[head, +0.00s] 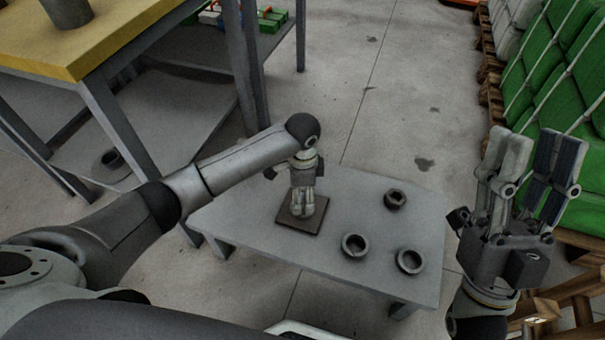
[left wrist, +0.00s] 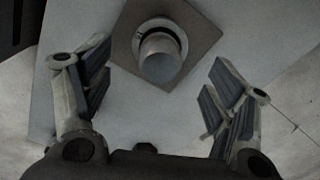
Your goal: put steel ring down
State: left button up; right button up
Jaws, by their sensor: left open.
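My left gripper (head: 303,203) points down over a square brown plate (head: 288,223) on the low grey table. In the left wrist view its fingers (left wrist: 160,100) are spread and empty. Between and beyond them is the brown plate (left wrist: 203,24) with an upright pale post (left wrist: 160,60). A steel ring (left wrist: 178,33) appears to sit around the post, near the plate; the gripper hides most of this in the head view. My right gripper (head: 532,165) is raised at the right, its fingers apart and empty.
A dark nut-like ring (head: 395,199) and two round rings (head: 354,246) (head: 409,261) lie on the low table (head: 345,188), right of the plate. A yellow-topped bench (head: 110,35) stands at the left. Green sacks (head: 550,75) on pallets line the right.

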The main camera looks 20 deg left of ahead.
pick_arm(q)
notch_tip(320, 180, up, 6)
jog(key=shift+f+p, duration=0.1)
jog(key=shift+p, duration=1)
jog(key=shift+r, duration=0.25)
jog(key=shift+d, duration=0.35)
jog(key=d+t+h, duration=0.3)
jog(key=d+h, duration=0.1)
jog(key=d, duration=0.5)
jog(key=d+r+n+t+h, duration=0.4)
jog(key=d+r+t, duration=0.15)
jog(key=r, duration=0.25)
jog(key=s+a+r+n+t+y, duration=0.1)
jog(key=s+a+r+n+t, duration=0.2)
jog(key=a+r+t, duration=0.3)
jog(key=s+a+r+n+t+y, duration=0.1)
jog(key=s+a+r+n+t, duration=0.3)
jog(key=r, duration=1.1)
jog(key=s+a+t, duration=0.2)
jog(key=a+t, duration=0.1)
jog(key=shift+a+y, duration=0.15)
jog(key=shift+y, duration=0.15)
pick_arm(e)
jog(key=w+f+g+h, duration=0.2)
jog(key=w+f+g, duration=0.5)
jog(key=f, duration=0.1)
jog(key=shift+w+a+f, duration=0.15)
jog(key=shift+w+a, duration=0.2)
jog(key=shift+a, duration=0.1)
